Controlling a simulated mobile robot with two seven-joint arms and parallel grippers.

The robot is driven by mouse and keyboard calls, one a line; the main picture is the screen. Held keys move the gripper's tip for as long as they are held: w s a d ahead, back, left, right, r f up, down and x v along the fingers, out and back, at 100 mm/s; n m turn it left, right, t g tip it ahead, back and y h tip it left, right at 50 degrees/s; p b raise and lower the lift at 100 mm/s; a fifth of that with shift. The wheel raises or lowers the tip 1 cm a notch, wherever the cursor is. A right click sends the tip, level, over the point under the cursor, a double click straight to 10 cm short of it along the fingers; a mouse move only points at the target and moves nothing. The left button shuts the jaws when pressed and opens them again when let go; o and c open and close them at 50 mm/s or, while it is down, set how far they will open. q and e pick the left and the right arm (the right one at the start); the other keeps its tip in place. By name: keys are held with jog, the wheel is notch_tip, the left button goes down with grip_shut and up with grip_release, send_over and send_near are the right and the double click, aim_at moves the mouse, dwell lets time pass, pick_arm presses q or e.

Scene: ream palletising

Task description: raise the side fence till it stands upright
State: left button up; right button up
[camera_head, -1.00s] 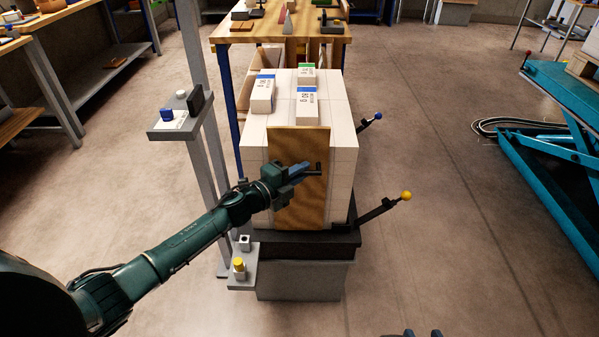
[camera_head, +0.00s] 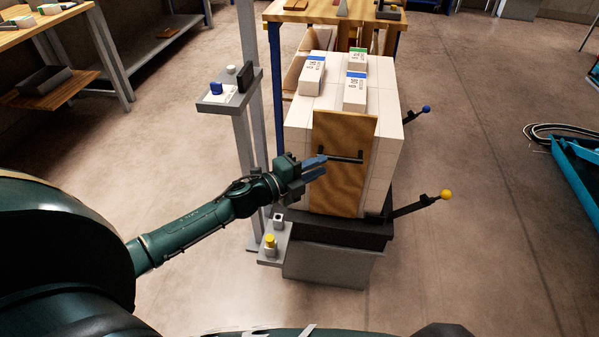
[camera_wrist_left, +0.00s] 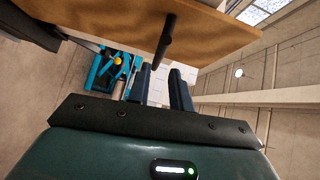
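The side fence is a wooden board (camera_head: 343,188) with a black bar handle (camera_head: 347,157). It stands about upright against the near face of the white ream stack (camera_head: 388,150). My left gripper (camera_head: 323,166) is at the board's left side, its fingertips close to the handle's left end. In the left wrist view the two blue fingers (camera_wrist_left: 160,80) are apart with nothing seen between them. The handle (camera_wrist_left: 166,40) and the board (camera_wrist_left: 120,22) show just beyond the fingertips. My right gripper is not in view.
Two levers, one blue-knobbed (camera_head: 425,110) and one yellow-knobbed (camera_head: 444,196), stick out right of the stack. A grey post (camera_head: 247,120) with small shelves stands at its left. A teal lift (camera_head: 590,175) is at far right. Floor between is clear.

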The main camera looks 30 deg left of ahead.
pick_arm(q)
jog(key=v, duration=0.5)
jog(key=shift+s+a, duration=0.1)
jog(key=shift+s, duration=0.05)
